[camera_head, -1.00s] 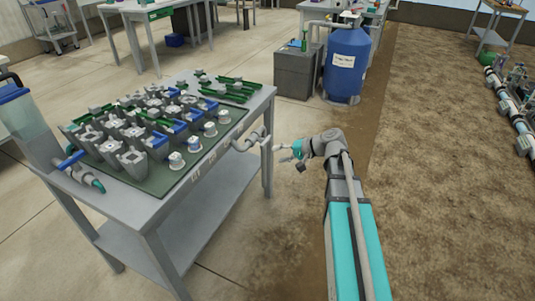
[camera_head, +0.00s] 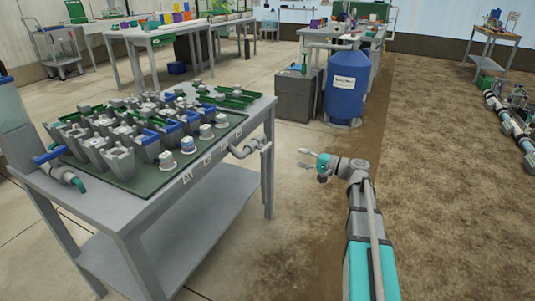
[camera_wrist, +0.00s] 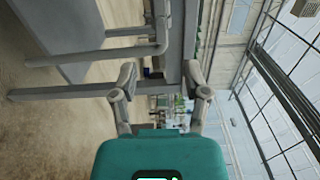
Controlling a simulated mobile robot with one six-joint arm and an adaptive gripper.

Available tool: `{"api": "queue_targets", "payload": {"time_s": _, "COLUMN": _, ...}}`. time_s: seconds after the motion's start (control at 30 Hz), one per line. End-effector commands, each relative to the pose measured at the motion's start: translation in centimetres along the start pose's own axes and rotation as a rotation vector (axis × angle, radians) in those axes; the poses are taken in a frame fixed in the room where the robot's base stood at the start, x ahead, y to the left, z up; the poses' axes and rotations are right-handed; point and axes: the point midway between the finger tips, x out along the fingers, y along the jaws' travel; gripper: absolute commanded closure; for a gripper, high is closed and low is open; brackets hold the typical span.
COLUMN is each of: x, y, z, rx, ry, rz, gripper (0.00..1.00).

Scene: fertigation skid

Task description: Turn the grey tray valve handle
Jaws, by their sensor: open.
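A grey pipe with a valve (camera_head: 250,148) sticks out from the right edge of the grey table. Its light grey handle (camera_head: 265,146) stands at the pipe's outer end. In the wrist view the bent grey pipe (camera_wrist: 120,52) shows sideways above and left of the fingers. My gripper (camera_head: 304,160) is to the right of the valve, apart from it, over the floor. Its two fingers (camera_wrist: 160,80) are spread in the wrist view with nothing between them. A second valve with a blue handle (camera_head: 48,155) is at the table's left end.
The table (camera_head: 140,205) carries a green tray (camera_head: 150,187) with several grey pots. A blue tank (camera_head: 346,85) and a grey box (camera_head: 280,95) stand behind. Pipes (camera_head: 515,130) run at far right. The floor around my arm is clear.

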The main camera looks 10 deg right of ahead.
Motion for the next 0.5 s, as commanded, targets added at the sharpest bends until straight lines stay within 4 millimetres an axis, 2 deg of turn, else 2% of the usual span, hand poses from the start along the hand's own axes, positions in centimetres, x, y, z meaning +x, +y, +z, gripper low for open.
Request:
{"api": "queue_targets", "payload": {"time_s": 0.33, "x": 0.10, "y": -0.04, "z": 0.01, "rx": 0.000, "ry": 0.000, "rz": 0.001, "gripper": 0.40}}
{"api": "queue_targets", "payload": {"time_s": 0.5, "x": 0.76, "y": -0.03, "z": -0.01, "rx": 0.000, "ry": -0.001, "rz": 0.001, "gripper": 0.40}}
